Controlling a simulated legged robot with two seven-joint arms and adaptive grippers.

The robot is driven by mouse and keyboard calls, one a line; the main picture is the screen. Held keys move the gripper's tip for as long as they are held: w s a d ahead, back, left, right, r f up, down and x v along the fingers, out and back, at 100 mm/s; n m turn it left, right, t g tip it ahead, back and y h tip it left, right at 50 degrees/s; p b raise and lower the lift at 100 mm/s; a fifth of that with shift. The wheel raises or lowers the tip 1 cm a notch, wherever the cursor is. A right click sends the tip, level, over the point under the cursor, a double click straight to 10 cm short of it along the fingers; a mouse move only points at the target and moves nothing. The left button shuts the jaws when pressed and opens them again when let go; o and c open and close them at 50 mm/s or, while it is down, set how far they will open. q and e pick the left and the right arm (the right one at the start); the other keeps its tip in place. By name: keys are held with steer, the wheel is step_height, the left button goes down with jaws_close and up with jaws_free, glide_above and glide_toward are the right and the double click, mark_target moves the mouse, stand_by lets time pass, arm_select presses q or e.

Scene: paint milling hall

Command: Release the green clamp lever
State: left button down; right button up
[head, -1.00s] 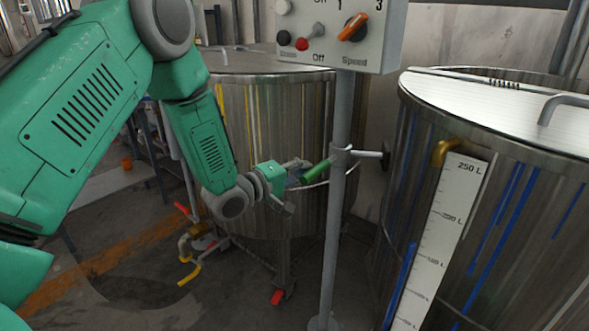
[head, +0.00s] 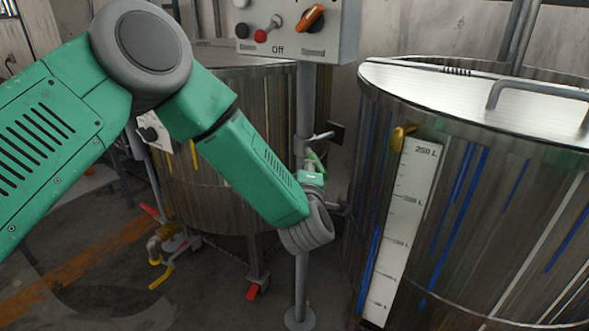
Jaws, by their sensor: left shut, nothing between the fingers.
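The green clamp lever (head: 316,159) is on the thin grey post (head: 302,265), below the control box; only a short piece of it shows, sloping down to the right. My left arm reaches across from the left. My left gripper (head: 315,174) is at the post, just below the lever, shut and empty. My own wrist largely hides its fingers, and I cannot tell whether they touch the lever. My right gripper is not in view.
The control box (head: 297,30) with an orange speed knob sits atop the post. A steel tank (head: 185,190) stands behind my arm. Another tank (head: 540,170), with a litre scale (head: 405,230), stands close on the right. A red-handled valve (head: 165,240) is low at the left.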

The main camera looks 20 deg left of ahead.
mark_target(320, 166)
arm_select(q)
steer(key=shift+w+d+r, duration=0.1)
steer(key=shift+w+d, duration=0.1)
steer(key=shift+d, duration=0.5)
steer(key=shift+w+d, duration=0.15)
steer(key=shift+d, duration=0.55)
steer(key=shift+a, duration=0.15)
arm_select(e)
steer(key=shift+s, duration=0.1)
arm_select(q)
steer(key=shift+d, duration=0.2)
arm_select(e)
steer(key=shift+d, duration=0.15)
